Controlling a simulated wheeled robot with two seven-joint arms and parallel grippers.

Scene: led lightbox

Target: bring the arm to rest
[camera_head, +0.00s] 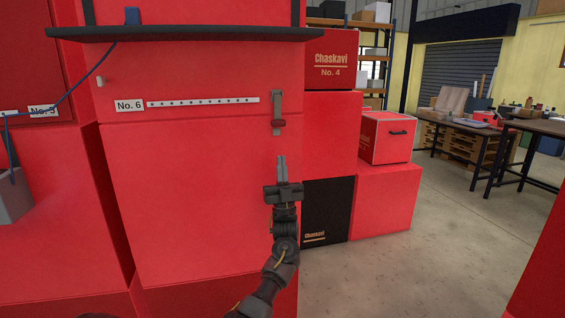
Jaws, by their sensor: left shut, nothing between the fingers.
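My left gripper (282,170) is in the middle of the head view, pointing up, with its fingers together and nothing between them. It is in front of the right side of a large red box (190,200) marked "No. 6". My left arm (268,290) comes up from the bottom edge. My right gripper is not in view.
A dark shelf (190,33) juts out above the box front. Red boxes and a black one (328,210) are stacked to the right. Open concrete floor (430,265) lies at the right, with workbenches (530,128) farther back. A blue cable (62,97) hangs at the left.

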